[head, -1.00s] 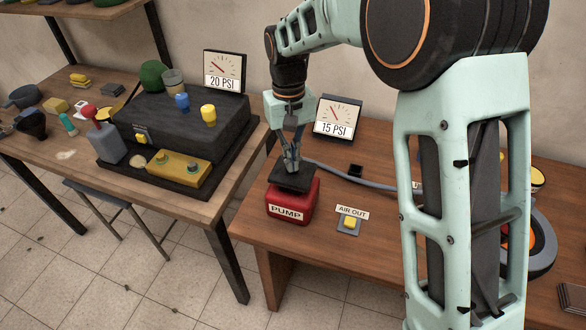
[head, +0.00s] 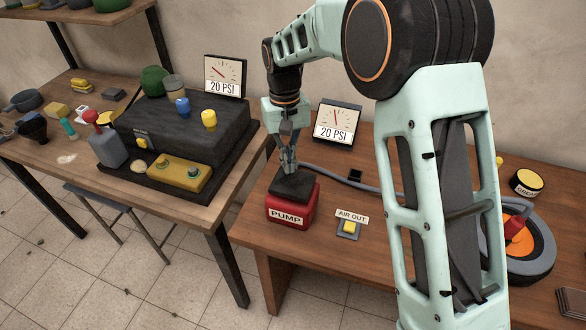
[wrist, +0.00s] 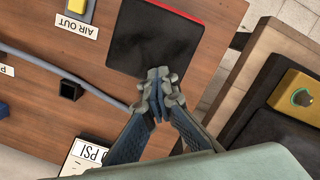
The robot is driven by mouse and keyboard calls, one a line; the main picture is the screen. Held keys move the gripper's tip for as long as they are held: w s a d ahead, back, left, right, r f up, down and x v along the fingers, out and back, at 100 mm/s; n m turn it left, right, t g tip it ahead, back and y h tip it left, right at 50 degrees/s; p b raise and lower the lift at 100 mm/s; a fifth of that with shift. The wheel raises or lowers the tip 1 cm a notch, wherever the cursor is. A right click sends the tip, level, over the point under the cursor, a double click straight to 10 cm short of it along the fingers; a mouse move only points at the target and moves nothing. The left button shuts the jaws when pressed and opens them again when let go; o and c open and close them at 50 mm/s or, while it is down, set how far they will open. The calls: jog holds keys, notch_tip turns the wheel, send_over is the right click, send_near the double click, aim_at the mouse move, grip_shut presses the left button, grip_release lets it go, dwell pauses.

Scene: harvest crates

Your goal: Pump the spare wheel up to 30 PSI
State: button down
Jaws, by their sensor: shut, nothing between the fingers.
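The red pump (head: 291,211) labelled PUMP stands on the right table. Its black top plate (head: 292,188) also shows in the wrist view (wrist: 165,38). My gripper (head: 290,171) is shut and empty, pointing down at the plate; I cannot tell if the tips touch it. The gauge (head: 336,122) behind the pump reads 20 PSI. The spare wheel (head: 531,272), a grey tyre with an orange hub, lies at the right, partly hidden by my arm. A red piece (head: 514,226) sits on it. A grey hose (head: 328,174) runs from behind the pump towards it.
The AIR OUT yellow button (head: 349,228) is just right of the pump. A yellow-topped round tin (head: 527,181) stands behind the wheel. On the left table, a dark machine (head: 185,125) carries knobs and a second gauge (head: 225,76) reading 20 PSI. A gap separates the tables.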

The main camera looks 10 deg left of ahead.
notch_tip(320, 180, up, 12)
jog(key=w, duration=0.1)
jog(key=shift+a, duration=0.3)
